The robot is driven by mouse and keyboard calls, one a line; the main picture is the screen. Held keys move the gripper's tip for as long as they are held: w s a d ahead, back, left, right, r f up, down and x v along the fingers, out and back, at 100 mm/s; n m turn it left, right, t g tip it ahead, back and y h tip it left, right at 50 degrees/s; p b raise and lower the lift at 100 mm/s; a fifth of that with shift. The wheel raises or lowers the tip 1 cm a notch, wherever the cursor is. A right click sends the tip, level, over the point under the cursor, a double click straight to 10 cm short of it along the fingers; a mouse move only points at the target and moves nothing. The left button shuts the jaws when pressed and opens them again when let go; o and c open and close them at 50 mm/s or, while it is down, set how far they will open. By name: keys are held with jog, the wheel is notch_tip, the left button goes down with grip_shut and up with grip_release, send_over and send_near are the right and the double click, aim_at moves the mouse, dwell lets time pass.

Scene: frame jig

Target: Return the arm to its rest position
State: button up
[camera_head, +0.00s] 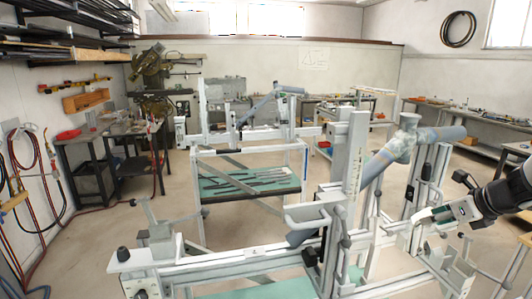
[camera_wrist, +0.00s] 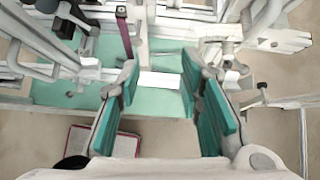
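My arm (camera_head: 500,200) reaches in from the right edge of the head view. My gripper (camera_head: 430,215) is at its end, beside the right part of the grey frame jig (camera_head: 215,268). In the wrist view my gripper (camera_wrist: 160,75) has its two teal-padded fingers wide apart. I see nothing gripped between them. A small white piece (camera_wrist: 160,80) shows in the gap, seemingly beyond the fingers; its depth is hard to tell.
Jig posts (camera_head: 352,165) and a thick blue-grey tube joint (camera_head: 405,142) stand left of my gripper. A teal shelf (camera_wrist: 65,92) lies below. A second jig with a teal table (camera_head: 245,182) stands behind. Benches line the walls; open floor (camera_head: 100,240) is at left.

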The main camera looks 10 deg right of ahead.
jog(key=s+a+r+n+g+y, duration=0.15)
jog(key=a+r+n, duration=0.25)
jog(key=a+n, duration=0.5)
jog(key=s+a+r+n+g, duration=0.1)
jog(key=s+a+r+n, duration=0.35)
jog(key=a, duration=0.85)
jog(key=s+a+r+n+h, duration=0.1)
jog(key=s+a+n, duration=0.5)
jog(key=s+n, duration=0.3)
jog(key=s+a+r+n+h, duration=0.2)
jog(key=s+a+n, duration=0.4)
jog(key=n, duration=0.6)
jog(key=shift+m+g+y, duration=0.25)
jog(key=shift+g, duration=0.1)
jog(key=w+f+b, duration=0.1)
jog(key=w+d+f+b, duration=0.1)
jog(key=f+b, duration=0.1)
jog(key=shift+w+f, duration=0.15)
jog(key=shift+w, duration=0.05)
